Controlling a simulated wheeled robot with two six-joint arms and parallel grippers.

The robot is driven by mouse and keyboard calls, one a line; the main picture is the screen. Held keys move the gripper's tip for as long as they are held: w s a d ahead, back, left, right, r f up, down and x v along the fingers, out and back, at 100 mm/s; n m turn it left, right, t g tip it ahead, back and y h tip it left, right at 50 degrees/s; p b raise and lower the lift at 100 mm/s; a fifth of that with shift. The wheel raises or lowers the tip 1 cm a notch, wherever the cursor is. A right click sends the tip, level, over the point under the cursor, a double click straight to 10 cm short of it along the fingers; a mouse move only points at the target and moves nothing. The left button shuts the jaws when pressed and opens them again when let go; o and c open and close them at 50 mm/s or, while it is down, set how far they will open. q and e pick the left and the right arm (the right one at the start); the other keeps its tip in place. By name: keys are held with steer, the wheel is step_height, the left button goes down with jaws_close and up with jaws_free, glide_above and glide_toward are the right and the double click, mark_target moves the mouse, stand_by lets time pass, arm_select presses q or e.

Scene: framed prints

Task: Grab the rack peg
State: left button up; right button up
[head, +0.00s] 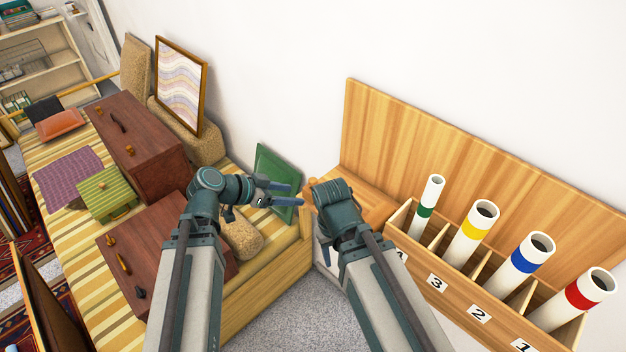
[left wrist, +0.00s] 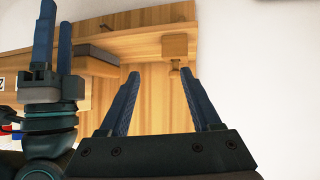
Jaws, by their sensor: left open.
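The rack peg appears to be the small wooden block (left wrist: 175,45) with a short stub under it, on the wooden rack panel in the left wrist view. In the head view a small wooden knob (head: 311,183), probably the same peg, shows just past my left fingertips. My left gripper (head: 301,193) is open and empty, pointing right. In the left wrist view its fingers (left wrist: 159,73) are apart, with the peg ahead near the right fingertip, not between them. My right gripper (left wrist: 54,35) shows there at the left with its fingers apart; in the head view its wrist hides them.
The wooden rack (head: 450,270) at right holds several white tubes in numbered slots. A striped bench (head: 75,215) at left carries brown boxes, cushions and a framed print (head: 181,85). A green frame (head: 279,170) leans close behind my left gripper.

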mark_target(310, 182)
arm_select(q)
steer(key=shift+t+h, duration=0.3)
steer(key=shift+t, duration=0.3)
steer(key=w+d+b, duration=0.2)
steer(key=w, duration=0.1)
steer(key=w+d+f+b, duration=0.1)
steer(key=w, duration=0.1)
steer(key=shift+d+f+b, duration=0.1)
steer(key=shift+d+b, duration=0.2)
steer(key=shift+d, duration=0.05)
steer(key=shift+w+d+f, duration=0.15)
steer(key=shift+w+d, duration=0.2)
steer(key=shift+d, duration=0.2)
steer(key=b+x, duration=0.2)
steer(key=x, duration=0.2)
steer(key=shift+w+d+f, duration=0.1)
steer(key=shift+w+f, duration=0.05)
steer(key=shift+w, duration=0.15)
steer(key=shift+w+d+f+b, duration=0.1)
steer(key=shift+w+d+b, duration=0.1)
steer(key=shift+d+b, duration=0.15)
steer(key=shift+c, duration=0.3)
jaws_close()
